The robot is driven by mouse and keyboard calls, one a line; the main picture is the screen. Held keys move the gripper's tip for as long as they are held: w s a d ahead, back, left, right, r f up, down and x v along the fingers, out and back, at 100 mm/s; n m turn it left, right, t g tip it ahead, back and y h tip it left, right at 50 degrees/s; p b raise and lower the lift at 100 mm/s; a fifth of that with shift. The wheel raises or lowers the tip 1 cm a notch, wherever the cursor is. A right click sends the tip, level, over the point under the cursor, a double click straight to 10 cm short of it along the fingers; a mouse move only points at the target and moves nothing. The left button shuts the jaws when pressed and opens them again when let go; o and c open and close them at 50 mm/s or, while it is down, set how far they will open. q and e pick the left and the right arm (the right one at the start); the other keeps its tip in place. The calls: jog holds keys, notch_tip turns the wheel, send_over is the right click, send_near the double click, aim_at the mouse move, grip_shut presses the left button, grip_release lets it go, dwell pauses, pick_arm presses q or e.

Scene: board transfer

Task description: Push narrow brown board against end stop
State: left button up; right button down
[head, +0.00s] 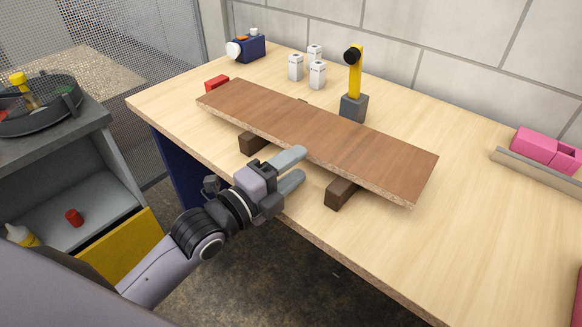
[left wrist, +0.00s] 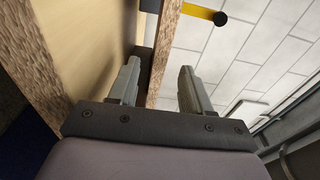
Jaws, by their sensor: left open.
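The narrow brown board (head: 320,135) lies flat across two dark brown supports (head: 342,192) on the table, running from the far left to the near right. A small red block (head: 217,83) sits close by its far left end; I cannot tell whether they touch. My left gripper (head: 298,166) is open at the middle of the board's front long edge. In the left wrist view, the board's edge (left wrist: 166,40) shows as a strip between the two spread fingers (left wrist: 158,88). I cannot tell whether either finger touches it. My right gripper is not in view.
A yellow post on a grey base (head: 354,106) stands just behind the board. White canisters (head: 296,67) and a blue device (head: 248,48) stand farther back. A pink box (head: 546,148) and grey strip are at the right.

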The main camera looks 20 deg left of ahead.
aim_at(309, 157)
pick_arm(q)
jog(key=shift+x, duration=3.5)
grip_shut()
jog(key=shift+o, duration=0.4)
grip_release()
